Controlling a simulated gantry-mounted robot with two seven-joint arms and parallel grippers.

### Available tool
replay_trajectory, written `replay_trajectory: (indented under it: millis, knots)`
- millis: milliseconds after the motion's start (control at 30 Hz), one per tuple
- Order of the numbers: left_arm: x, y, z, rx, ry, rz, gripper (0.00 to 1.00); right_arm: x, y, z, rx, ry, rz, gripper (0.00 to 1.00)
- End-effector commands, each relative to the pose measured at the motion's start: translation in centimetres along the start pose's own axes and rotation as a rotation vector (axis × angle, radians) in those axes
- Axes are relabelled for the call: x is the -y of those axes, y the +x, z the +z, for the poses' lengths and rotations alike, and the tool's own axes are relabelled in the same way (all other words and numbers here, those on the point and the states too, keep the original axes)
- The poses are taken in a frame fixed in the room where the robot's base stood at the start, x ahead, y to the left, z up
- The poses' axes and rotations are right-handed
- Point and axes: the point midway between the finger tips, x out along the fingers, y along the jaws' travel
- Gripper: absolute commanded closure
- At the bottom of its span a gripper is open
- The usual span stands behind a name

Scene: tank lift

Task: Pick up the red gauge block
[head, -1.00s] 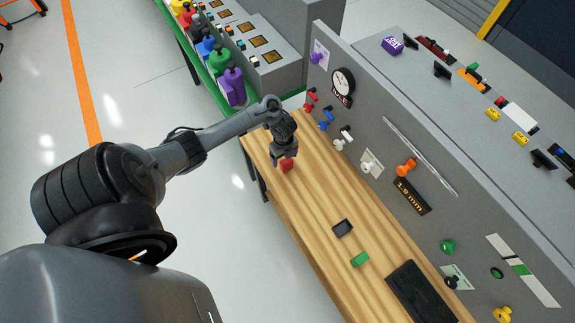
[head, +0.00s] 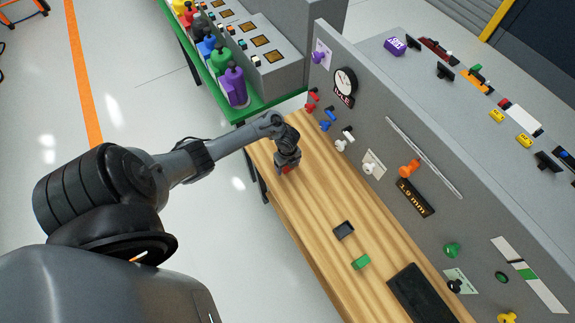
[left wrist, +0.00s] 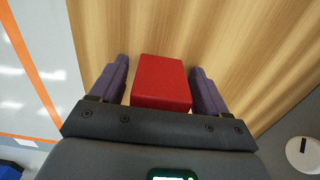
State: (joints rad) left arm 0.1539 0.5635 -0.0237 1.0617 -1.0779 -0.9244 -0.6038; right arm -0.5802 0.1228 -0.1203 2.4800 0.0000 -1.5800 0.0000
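The red gauge block (head: 287,170) is at the far left end of the wooden bench top, mostly hidden by my left gripper (head: 287,163) in the head view. In the left wrist view the red block (left wrist: 161,82) lies between the two purple-grey fingers of my left gripper (left wrist: 160,80). A narrow strip of wood shows between the block and each finger, so the gripper looks open around it, not clamped. My right gripper is not in view.
A grey panel (head: 385,140) with valves, a gauge and a display reading 1.9 mm rises behind.

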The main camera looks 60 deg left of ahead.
Motion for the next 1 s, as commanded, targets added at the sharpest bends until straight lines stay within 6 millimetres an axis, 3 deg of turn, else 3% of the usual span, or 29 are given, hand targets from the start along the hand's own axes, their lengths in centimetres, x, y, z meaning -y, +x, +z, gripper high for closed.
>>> replay_trajectory:
  millis: [33,300,333,667,933,1000]
  knots:
    - [0.0,0.0,0.0,0.0,0.0,0.0,0.33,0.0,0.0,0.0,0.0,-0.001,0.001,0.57]
    - [0.0,0.0,0.0,0.0,0.0,0.0,0.74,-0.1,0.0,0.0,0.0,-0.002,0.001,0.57]
    - [0.0,0.0,0.0,0.0,0.0,0.0,0.76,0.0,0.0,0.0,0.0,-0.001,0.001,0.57]
    - [0.0,-0.6,0.0,0.0,0.0,0.0,0.76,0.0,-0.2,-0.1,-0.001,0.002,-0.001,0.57]
    - [0.1,-4.8,0.0,0.001,0.002,-0.002,0.76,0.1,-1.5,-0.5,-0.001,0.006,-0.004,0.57]
    - [0.6,-5.3,-1.8,-0.003,0.005,-0.002,0.76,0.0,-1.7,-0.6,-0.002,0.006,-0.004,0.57]
